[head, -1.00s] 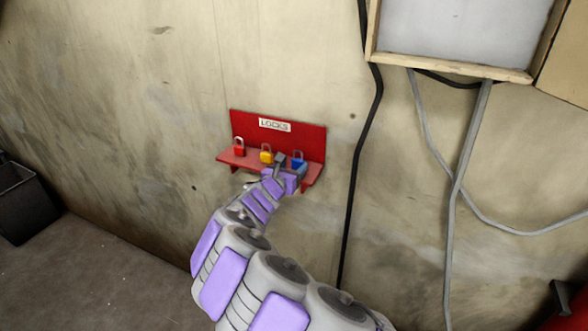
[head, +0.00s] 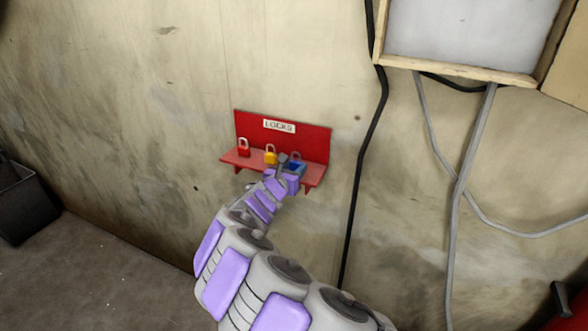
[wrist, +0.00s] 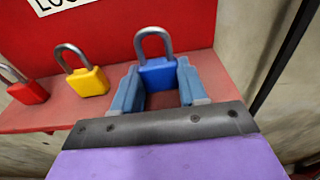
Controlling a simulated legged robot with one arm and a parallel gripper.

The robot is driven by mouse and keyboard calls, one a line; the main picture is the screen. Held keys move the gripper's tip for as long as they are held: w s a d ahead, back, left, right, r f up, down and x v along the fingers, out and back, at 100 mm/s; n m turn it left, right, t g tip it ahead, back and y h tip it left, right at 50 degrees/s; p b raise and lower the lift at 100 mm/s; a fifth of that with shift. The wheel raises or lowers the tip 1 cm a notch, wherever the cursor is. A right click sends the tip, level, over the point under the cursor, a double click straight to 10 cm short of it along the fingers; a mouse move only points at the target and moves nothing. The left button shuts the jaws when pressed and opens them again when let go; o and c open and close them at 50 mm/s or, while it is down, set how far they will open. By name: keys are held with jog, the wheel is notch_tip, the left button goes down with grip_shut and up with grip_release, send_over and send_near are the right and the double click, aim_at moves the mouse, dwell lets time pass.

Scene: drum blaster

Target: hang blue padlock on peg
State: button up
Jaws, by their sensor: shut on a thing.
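The blue padlock (wrist: 157,75) is upright with its grey shackle up, between the two blue fingers of my gripper (wrist: 158,90) in the wrist view. My gripper is shut on its body. In the head view the padlock (head: 296,163) is partly hidden behind my gripper (head: 286,168), at the right part of the red shelf (head: 232,157). I cannot tell whether the padlock still touches the shelf. No peg shows in either view.
A yellow padlock (wrist: 88,82) and a red padlock (wrist: 28,92) stand on the shelf to the left. A red back panel with a LOCKS label (head: 279,126) rises behind them. A black cable (head: 361,170) and a wooden-framed board (head: 455,65) are on the wall to the right.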

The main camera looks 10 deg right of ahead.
jog(key=shift+d+r+p, duration=0.6)
jog(key=shift+d+r, duration=0.1)
jog(key=shift+d, duration=0.25)
jog(key=s+a, duration=0.1)
jog(key=a, duration=0.1)
jog(key=s+a, duration=0.2)
jog(key=shift+s, duration=0.1)
jog(key=shift+s+p, duration=0.45)
jog(key=shift+s, duration=0.45)
jog(key=p, duration=0.1)
send_near(295, 165)
jog(key=shift+s, duration=1.1)
jog(key=shift+a+f, duration=0.2)
jog(key=shift+f, duration=0.15)
